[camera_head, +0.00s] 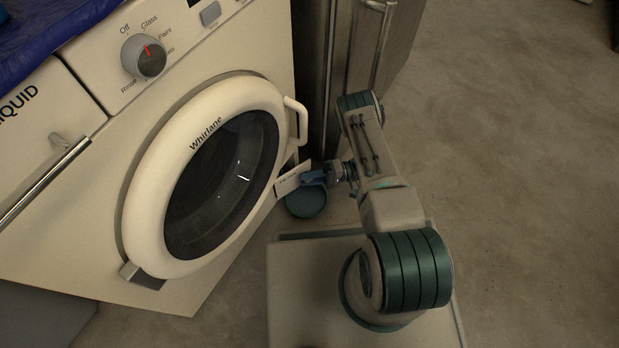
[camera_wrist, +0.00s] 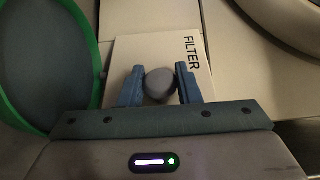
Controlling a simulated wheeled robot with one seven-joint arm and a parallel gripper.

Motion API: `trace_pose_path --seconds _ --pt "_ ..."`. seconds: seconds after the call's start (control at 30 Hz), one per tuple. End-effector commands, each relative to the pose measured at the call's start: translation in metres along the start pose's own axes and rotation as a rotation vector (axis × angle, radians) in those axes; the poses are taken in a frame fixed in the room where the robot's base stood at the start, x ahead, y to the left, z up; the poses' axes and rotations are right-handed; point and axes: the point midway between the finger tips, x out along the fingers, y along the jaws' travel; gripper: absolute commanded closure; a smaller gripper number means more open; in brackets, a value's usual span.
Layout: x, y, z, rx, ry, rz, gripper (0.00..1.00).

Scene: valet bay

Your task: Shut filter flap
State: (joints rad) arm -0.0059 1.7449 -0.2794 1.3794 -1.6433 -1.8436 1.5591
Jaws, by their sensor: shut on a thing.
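The filter flap (camera_wrist: 140,47) is a pale panel marked FILTER, with a round grey knob (camera_wrist: 160,84). In the head view the flap (camera_head: 288,184) shows at the lower right of the washing machine's front and seems to stand out at an angle; how far is hard to tell. My gripper (camera_head: 314,178) reaches it from the right. In the wrist view my gripper's blue fingers (camera_wrist: 159,80) are on either side of the knob, shut on it. The flap's hinge is not clear in either view.
The washing machine's round door (camera_head: 150,190) is shut, just left of the flap. A green-rimmed round container (camera_head: 306,203) stands on the floor below my gripper; its rim is close at left in the wrist view (camera_wrist: 98,75). A metal cabinet (camera_head: 345,60) stands behind. Floor at right is clear.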

Motion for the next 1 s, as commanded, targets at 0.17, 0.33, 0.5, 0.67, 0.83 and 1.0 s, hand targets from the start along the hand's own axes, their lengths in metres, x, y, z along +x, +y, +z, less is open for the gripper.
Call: trace_pose_path --seconds 0.17,0.33,0.5,0.67,0.83,1.0 --pt "0.006 0.0 0.002 0.005 -0.008 -0.008 1.0" --pt "0.006 0.001 0.003 0.005 -0.009 -0.008 0.53" --pt "0.0 0.0 0.001 0.004 0.002 -0.005 0.48" --pt "-0.004 0.0 0.001 0.003 0.008 -0.004 0.48" --pt "-0.022 -0.001 0.001 0.002 0.009 -0.004 0.48" --pt "-0.059 -0.001 0.001 0.001 0.008 -0.003 0.48"
